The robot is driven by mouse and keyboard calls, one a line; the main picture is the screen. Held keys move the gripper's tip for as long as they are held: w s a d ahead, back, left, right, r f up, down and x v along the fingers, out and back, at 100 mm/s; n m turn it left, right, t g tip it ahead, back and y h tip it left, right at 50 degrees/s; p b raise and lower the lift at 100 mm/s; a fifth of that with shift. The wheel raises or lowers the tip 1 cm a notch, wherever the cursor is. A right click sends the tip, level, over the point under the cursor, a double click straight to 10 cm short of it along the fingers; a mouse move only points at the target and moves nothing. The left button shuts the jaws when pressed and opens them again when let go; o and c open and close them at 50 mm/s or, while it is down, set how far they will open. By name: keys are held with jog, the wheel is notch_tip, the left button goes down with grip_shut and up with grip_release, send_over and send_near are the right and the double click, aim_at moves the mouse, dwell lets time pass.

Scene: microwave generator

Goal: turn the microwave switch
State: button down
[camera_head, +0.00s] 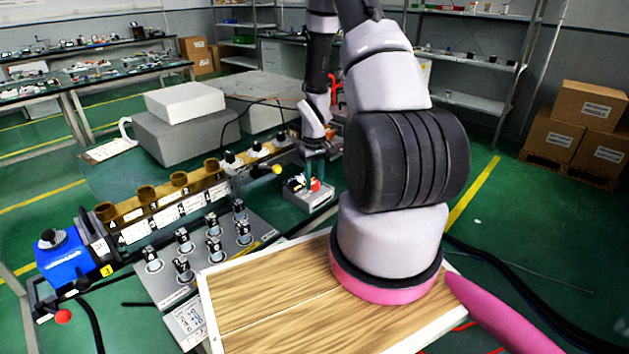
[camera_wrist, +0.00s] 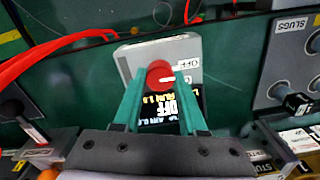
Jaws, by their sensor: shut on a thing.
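The microwave switch is a red round knob (camera_wrist: 160,73) on a grey box (camera_wrist: 187,46) with a black panel and "OFF" lettering. In the head view the box (camera_head: 322,200) stands on the green bench top, with the red knob (camera_head: 315,185) on it. My gripper (camera_wrist: 158,82) has green fingers, one on each side of the knob, and is shut on it. A small white mark shows on the knob's right side. In the head view my gripper (camera_head: 309,176) comes down on the box from above, and its fingertips are partly hidden there.
A grey panel with several black knobs (camera_head: 214,248) lies left of the box. Red cables (camera_wrist: 45,62) pass left of the box in the wrist view. A wooden board (camera_head: 265,312) is in front.

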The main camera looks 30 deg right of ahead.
aim_at(315, 182)
dwell(0.4)
jog(key=shift+c, duration=2.3)
grip_release()
jog(key=shift+r, duration=0.1)
notch_tip(315, 182, up, 11)
jog(key=shift+f, duration=0.2)
